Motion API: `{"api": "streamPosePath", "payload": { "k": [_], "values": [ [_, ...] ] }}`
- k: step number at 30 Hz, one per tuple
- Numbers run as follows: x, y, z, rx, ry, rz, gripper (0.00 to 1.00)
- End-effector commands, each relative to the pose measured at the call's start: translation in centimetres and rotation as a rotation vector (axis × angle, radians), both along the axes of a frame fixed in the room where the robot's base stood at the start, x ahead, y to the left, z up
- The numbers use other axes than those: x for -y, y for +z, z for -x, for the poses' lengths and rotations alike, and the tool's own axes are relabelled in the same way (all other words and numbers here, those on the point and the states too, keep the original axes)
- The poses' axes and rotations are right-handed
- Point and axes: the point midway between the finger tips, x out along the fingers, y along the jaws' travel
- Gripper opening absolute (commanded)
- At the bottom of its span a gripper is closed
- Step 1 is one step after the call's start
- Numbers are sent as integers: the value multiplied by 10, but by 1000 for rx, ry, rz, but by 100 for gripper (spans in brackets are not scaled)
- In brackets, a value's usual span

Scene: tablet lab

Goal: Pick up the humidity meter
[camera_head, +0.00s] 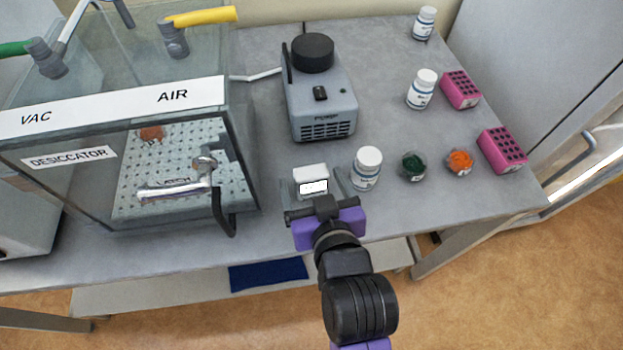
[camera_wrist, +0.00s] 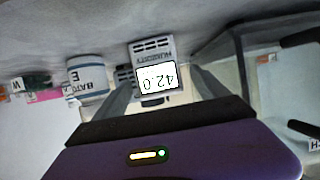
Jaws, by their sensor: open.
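The humidity meter (camera_head: 311,176) is a small white box with a lit display, standing on the grey bench near its front edge. In the wrist view the meter (camera_wrist: 155,78) appears upside down, with a reading like 42.0 and the word HUMIDITY. My gripper (camera_head: 318,190) is open at the front of the bench, facing the meter. In the wrist view its two grey fingers (camera_wrist: 162,83) lie to the left and right of the meter, with gaps visible. The meter's lower part is partly hidden by my gripper in the head view.
A white bottle (camera_head: 367,168) stands close to the right of the meter. Beyond it are a green jar (camera_head: 413,166), an orange jar (camera_head: 459,162) and a pink rack (camera_head: 502,151). A grey pump (camera_head: 320,98) stands behind. The glass desiccator (camera_head: 70,185) with its handle is left.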

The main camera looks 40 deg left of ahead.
Motion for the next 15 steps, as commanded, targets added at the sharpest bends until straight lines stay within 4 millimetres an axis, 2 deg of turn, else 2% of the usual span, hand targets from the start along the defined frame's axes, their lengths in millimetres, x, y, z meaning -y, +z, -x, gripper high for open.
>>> {"api": "streamPosePath", "payload": {
  "k": [9,15],
  "values": [
    [-30,-12,-24,-1,0,0,84],
    [-37,-17,-29,-1,0,-1,84]
  ]
}}
